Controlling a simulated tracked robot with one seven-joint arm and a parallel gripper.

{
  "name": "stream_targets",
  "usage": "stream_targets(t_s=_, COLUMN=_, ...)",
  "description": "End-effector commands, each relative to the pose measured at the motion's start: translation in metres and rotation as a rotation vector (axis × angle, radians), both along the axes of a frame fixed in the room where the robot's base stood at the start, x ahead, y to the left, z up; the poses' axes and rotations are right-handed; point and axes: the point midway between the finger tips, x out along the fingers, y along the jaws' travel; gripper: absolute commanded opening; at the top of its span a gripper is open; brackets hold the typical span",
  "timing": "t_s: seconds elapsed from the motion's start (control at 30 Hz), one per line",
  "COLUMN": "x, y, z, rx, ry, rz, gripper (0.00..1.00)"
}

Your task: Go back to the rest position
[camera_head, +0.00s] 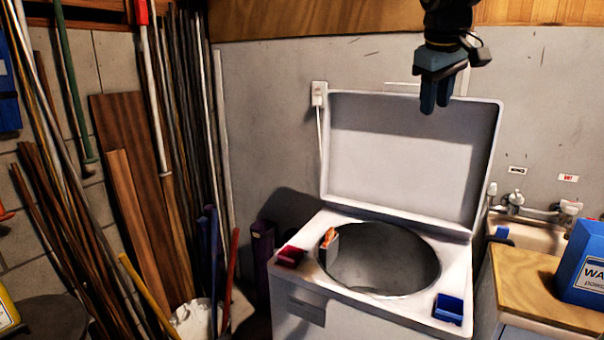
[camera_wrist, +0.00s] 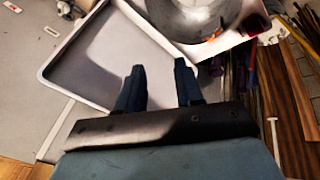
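My gripper (camera_head: 436,106) hangs pointing down at the upper right of the head view, in front of the upper edge of the raised washer lid (camera_head: 405,150). Its two dark blue fingers stand apart with nothing between them in the wrist view (camera_wrist: 158,76). The white washing machine (camera_head: 335,318) stands below with its lid up and its round drum (camera_head: 385,265) uncovered. The lid (camera_wrist: 105,55) and the drum (camera_wrist: 190,14) also show in the wrist view, beyond the fingers.
A red tray (camera_head: 290,257) and a blue tray (camera_head: 448,309) sit on the washer top. An orange item (camera_head: 329,237) is at the drum's left rim. A blue detergent box (camera_head: 584,265) stands on a wooden top at right. Poles and planks (camera_head: 130,190) lean at left.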

Motion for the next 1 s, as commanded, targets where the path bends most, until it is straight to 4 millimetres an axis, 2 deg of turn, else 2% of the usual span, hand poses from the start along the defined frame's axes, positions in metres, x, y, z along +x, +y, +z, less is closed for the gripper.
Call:
stream_targets(t_s=0.1, x=-0.031, y=0.004, z=-0.021, rx=0.048, ry=-0.019, rz=-0.041, gripper=0.36)
stream_targets(t_s=0.37, x=-0.093, y=0.014, z=-0.073, rx=0.156, ry=-0.058, rz=-0.138, gripper=0.36)
stream_targets(t_s=0.6, x=-0.147, y=0.024, z=-0.129, rx=0.254, ry=-0.092, rz=-0.235, gripper=0.36)
stream_targets(t_s=0.8, x=-0.181, y=0.03, z=-0.169, rx=0.322, ry=-0.113, rz=-0.307, gripper=0.36)
stream_targets(t_s=1.0, x=-0.195, y=0.032, z=-0.188, rx=0.351, ry=-0.121, rz=-0.339, gripper=0.36)
